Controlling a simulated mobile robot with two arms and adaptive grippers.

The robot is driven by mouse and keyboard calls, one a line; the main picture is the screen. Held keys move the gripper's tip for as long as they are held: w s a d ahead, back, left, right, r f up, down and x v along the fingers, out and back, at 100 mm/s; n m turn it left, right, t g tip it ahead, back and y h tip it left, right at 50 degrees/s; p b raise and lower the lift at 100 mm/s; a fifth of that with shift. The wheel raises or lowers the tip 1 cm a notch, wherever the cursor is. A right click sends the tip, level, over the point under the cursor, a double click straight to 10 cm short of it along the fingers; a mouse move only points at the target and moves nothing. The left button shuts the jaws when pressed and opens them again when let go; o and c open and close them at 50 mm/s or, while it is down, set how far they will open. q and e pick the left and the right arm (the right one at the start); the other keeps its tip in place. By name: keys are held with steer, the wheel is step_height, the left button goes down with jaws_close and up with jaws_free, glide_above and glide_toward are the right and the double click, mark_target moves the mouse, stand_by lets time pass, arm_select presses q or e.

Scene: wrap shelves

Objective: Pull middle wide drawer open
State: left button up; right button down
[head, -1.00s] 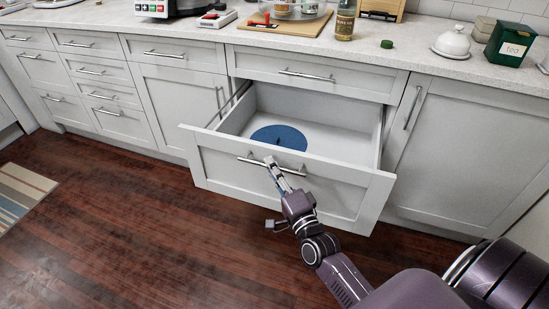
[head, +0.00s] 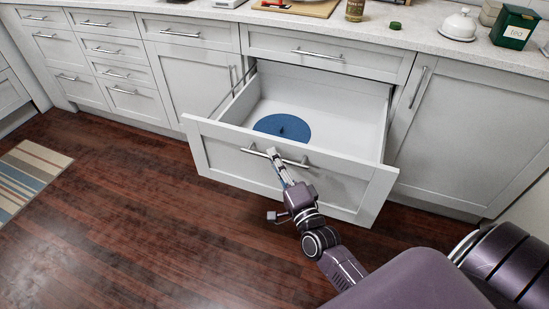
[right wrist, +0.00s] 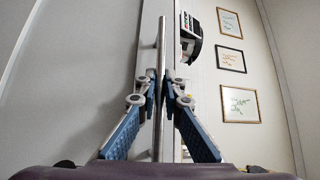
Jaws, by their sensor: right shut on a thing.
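The middle wide drawer (head: 232,164) is pulled well out of the white cabinet in the head view. A round blue lid-like thing (head: 283,127) with a small knob lies inside it. The drawer's bar handle (head: 300,163) runs across its front. My right gripper (head: 272,156) is at the handle, left of its middle, and is shut on it. In the right wrist view the handle (right wrist: 161,45) runs between the blue-padded fingers (right wrist: 160,85). My left gripper is not in view.
A shut drawer (head: 350,52) sits above the open one. A cabinet door (head: 470,125) is shut on the right. The counter (head: 425,28) holds a bottle (head: 355,10), a green tea box (head: 513,25) and a white bell-like thing (head: 460,23).

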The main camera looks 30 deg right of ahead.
steer(key=c, duration=2.1)
jaws_free()
steer(key=s, duration=0.4)
steer(key=s+f, duration=0.1)
steer(key=s, duration=0.6)
steer(key=shift+s+a+f, duration=0.35)
steer(key=shift+s+a, duration=0.05)
